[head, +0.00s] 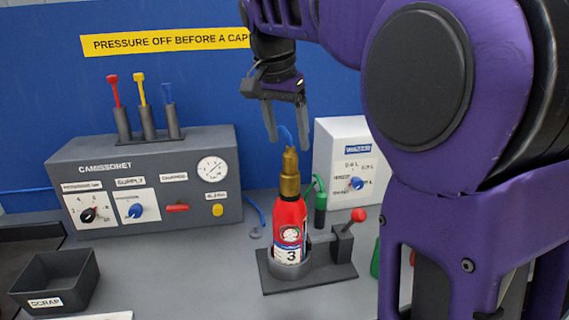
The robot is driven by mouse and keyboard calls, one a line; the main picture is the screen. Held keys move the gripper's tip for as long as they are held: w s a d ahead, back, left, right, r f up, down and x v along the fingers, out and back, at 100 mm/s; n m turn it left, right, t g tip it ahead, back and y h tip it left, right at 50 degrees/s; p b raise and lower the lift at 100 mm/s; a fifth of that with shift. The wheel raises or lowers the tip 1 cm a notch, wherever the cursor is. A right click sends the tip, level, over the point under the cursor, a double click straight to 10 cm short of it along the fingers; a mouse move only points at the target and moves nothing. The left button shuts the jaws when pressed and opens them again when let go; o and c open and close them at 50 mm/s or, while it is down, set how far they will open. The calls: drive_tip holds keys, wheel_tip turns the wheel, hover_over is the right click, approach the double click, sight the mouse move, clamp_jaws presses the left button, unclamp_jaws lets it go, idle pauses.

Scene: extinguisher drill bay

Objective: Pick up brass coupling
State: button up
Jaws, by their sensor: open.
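The brass coupling (289,176) sits on top of a red extinguisher (289,222) marked 3, with a blue hose rising from its tip. The extinguisher stands upright in a dark holder (335,272) on the bench. My gripper (287,142) points down just above the coupling. Its two grey fingers are apart, and the hose's upper end shows between them. I cannot tell from this one view whether the fingers are exactly in line with the coupling in depth.
A grey control box (150,185) with dials and a gauge stands behind left. A white box (350,150) stands behind right. A red-knobbed lever (357,216) is beside the extinguisher. A dark scrap bin (55,278) is front left. My purple arm hides the right side.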

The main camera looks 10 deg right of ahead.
sight(290, 150)
drive_tip(key=shift+w+b+x, duration=0.15)
drive_tip(key=shift+b+x, duration=0.05)
drive_tip(key=shift+x, duration=1.15)
drive_tip(key=shift+w+b+x, duration=0.2)
drive_tip(key=shift+x, duration=1.1)
drive_tip(key=shift+r, duration=0.1)
clamp_jaws()
